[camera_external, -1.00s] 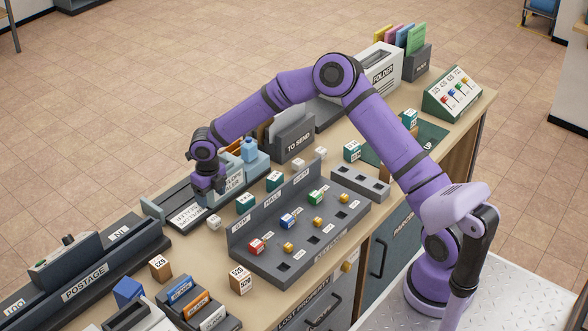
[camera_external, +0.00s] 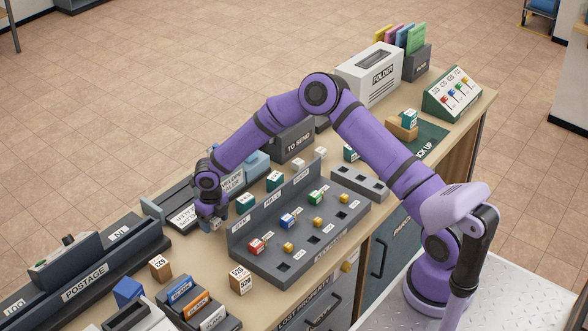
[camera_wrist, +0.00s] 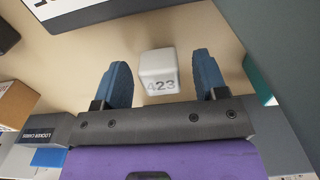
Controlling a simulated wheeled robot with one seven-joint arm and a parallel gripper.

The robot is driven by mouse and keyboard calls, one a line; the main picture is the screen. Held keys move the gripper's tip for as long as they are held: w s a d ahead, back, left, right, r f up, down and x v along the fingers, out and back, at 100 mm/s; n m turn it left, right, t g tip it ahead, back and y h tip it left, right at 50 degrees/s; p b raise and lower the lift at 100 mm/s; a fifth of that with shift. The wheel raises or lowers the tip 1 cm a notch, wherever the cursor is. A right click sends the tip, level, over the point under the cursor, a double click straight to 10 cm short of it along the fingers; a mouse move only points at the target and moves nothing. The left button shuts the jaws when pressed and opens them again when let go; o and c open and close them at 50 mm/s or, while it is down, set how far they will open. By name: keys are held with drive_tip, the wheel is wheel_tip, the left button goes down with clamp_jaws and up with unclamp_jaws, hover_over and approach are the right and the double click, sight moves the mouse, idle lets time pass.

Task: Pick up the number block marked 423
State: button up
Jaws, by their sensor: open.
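The white number block (camera_wrist: 158,72) marked 423 sits on the wooden counter in the wrist view, its printed face towards my gripper. My gripper (camera_wrist: 162,76) is open, with one blue finger on each side of the block and a visible gap on both sides. The block is not held. In the external view my gripper (camera_external: 211,217) is low over the counter, just left of the dark key rack, and hides most of the block.
The upright back of the key rack (camera_external: 240,237) stands close to the right of my gripper. A teal-and-white block (camera_external: 245,203) is just behind. A brown block (camera_external: 160,267) and the postage unit (camera_external: 85,270) are to the left, with some bare counter between.

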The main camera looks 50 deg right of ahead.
drive_tip(key=c, duration=1)
